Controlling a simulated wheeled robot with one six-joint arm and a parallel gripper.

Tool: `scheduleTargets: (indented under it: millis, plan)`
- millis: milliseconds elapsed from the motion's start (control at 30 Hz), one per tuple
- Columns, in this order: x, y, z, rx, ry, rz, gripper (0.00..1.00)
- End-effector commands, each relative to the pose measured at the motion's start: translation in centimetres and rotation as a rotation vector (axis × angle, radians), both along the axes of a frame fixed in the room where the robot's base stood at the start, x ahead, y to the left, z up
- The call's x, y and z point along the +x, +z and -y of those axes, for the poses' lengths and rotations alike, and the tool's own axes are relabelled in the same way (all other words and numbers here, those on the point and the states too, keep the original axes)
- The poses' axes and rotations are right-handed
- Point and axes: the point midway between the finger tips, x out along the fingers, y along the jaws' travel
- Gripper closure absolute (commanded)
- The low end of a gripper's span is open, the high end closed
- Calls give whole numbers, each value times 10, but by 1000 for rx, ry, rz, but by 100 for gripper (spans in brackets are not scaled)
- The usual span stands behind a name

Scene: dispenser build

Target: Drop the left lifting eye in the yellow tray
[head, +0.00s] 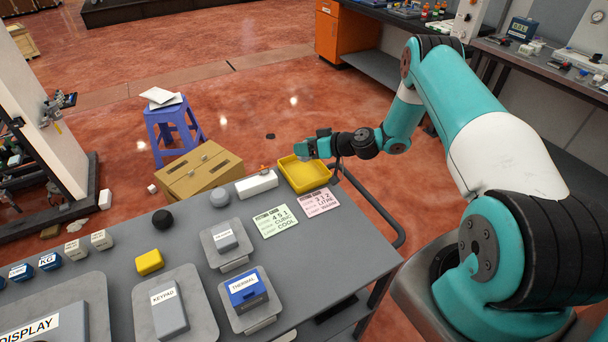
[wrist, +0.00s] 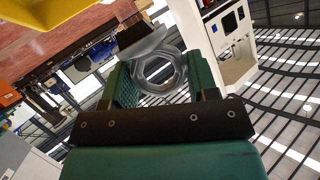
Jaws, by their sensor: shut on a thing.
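My gripper (head: 306,150) is at the far left edge of the yellow tray (head: 311,179), at about rim height or above it in the head view. In the wrist view my gripper (wrist: 160,85) is shut on a grey metal lifting eye (wrist: 158,66), whose ring shows between the two green fingers. The yellow tray also shows at the top left of the wrist view (wrist: 40,12). The tray looks empty in the part I see. I cannot tell whether the lifting eye is over the tray.
A white block (head: 257,184) with a small orange part on it stands left of the tray. Two label cards (head: 276,221) lie in front. A cardboard box (head: 199,170) is beyond the table edge.

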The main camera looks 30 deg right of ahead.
Motion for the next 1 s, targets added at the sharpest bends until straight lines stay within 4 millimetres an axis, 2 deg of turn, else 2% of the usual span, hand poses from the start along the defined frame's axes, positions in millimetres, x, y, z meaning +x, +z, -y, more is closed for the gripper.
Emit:
scheduleTargets:
  millis: [33, 100, 400, 433, 533, 833, 1000]
  plan:
    - [0, -8, 0, 1, 0, -1, 79]
    - [0, -12, 1, 1, -2, 0, 79]
    - [0, -13, 2, 1, -3, 1, 79]
    - [0, -13, 2, 1, -3, 1, 39]
    - [0, -13, 2, 1, -3, 1, 17]
    - [-1, -14, 2, 1, -4, -1, 17]
    - [-12, -10, 12, 0, -7, -1, 17]
